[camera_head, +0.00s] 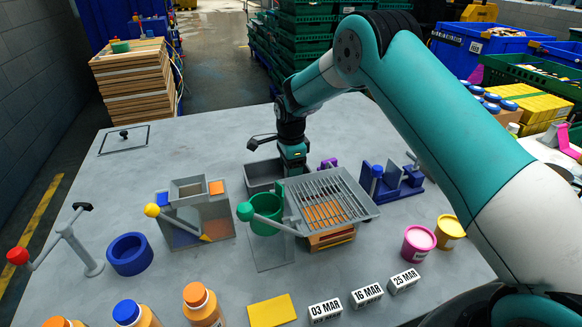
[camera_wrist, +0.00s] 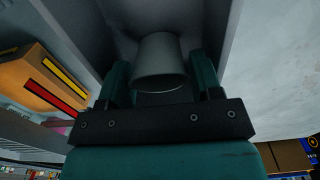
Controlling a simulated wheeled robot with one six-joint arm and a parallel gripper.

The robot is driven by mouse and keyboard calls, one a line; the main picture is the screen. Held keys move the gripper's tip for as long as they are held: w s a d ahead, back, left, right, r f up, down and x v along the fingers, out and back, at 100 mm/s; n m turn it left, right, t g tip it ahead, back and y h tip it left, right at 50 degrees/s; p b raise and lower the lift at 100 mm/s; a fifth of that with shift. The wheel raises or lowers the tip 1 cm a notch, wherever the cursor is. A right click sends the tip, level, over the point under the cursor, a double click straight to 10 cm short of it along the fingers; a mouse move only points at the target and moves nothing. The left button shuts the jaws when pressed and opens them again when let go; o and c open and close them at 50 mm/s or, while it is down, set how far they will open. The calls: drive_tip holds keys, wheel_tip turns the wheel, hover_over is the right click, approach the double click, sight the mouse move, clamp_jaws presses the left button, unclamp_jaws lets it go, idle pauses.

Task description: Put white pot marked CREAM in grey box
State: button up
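A plain whitish pot (camera_wrist: 160,58) shows between the fingers of my gripper (camera_wrist: 160,82) in the wrist view. The fingers lie close along both its sides and look shut on it. No CREAM lettering is visible on the side I see. Grey walls surround the pot in that view. In the head view my gripper (camera_head: 294,168) points down at the right end of the grey box (camera_head: 262,174), behind the slotted grey tray. The pot is hidden there. I cannot tell whether the pot touches the box floor.
The slotted grey tray (camera_head: 335,196) stands close in front of my gripper. A blue fixture (camera_head: 398,184) is to the right, with pink (camera_head: 418,243) and yellow (camera_head: 449,231) pots nearer. The table's back left is mostly clear.

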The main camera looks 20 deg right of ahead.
wheel_tip(320, 180, up, 12)
drive_tip(key=b, duration=0.3)
drive_tip(key=s+a+r+n, duration=0.2)
drive_tip(key=s+r+n, duration=0.3)
drive_tip(key=s, duration=0.2)
drive_tip(key=s+a+r+n+y, duration=0.1)
drive_tip(key=s+a+n+y, duration=0.1)
drive_tip(key=s+n, duration=0.8)
drive_tip(key=s+a+r+n+y, duration=0.2)
drive_tip(key=s+n, duration=0.8)
drive_tip(key=s, duration=1.2)
drive_tip(key=shift+a, duration=0.35)
drive_tip(key=shift+r, duration=0.1)
